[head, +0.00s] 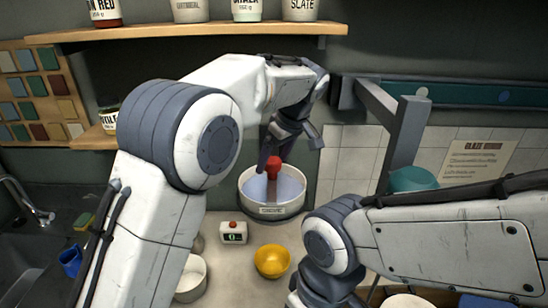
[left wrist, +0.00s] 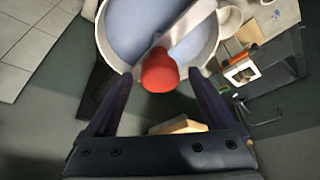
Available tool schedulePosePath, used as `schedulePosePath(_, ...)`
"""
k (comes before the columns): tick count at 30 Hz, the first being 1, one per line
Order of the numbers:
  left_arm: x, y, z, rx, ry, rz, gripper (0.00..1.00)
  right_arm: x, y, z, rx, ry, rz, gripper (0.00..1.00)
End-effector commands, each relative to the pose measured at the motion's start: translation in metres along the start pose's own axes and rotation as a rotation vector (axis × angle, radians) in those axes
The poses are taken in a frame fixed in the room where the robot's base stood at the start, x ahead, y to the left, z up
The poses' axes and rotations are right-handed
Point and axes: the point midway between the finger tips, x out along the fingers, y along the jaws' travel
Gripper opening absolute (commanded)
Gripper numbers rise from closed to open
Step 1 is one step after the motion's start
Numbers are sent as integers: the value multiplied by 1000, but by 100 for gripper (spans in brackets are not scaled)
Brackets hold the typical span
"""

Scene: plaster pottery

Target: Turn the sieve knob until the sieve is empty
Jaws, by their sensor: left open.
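The sieve (head: 272,210) is a white round bowl with a label on its front, standing on the worktop below the wall tiles. Pale blue material (head: 289,187) covers its inside. A grey bar crosses it and carries the red sieve knob (head: 273,167). In the left wrist view the sieve (left wrist: 104,38) is at the top, and the red knob (left wrist: 160,74) shows between my fingertips. My left gripper (head: 274,152) is open, just above the knob, with visible gaps either side. My right gripper is out of view; only my right arm shows.
A yellow bowl (head: 272,261) and a small white device with a red button (head: 233,232) stand in front of the sieve. A white cup (head: 190,278) is at their left.

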Motion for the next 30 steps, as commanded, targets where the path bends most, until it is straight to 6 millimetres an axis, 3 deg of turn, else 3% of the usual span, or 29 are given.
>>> schedulePosePath(4,0,0,0,0,0,0,85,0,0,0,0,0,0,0)
schedulePosePath(9,0,0,0,0,0,0,20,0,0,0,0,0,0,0)
schedulePosePath(11,0,0,0,0,0,0,3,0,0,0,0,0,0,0)
schedulePosePath(20,1,0,0,36,0,16,3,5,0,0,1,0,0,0)
schedulePosePath(30,2,-2,0,240,0,101,3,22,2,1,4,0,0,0)
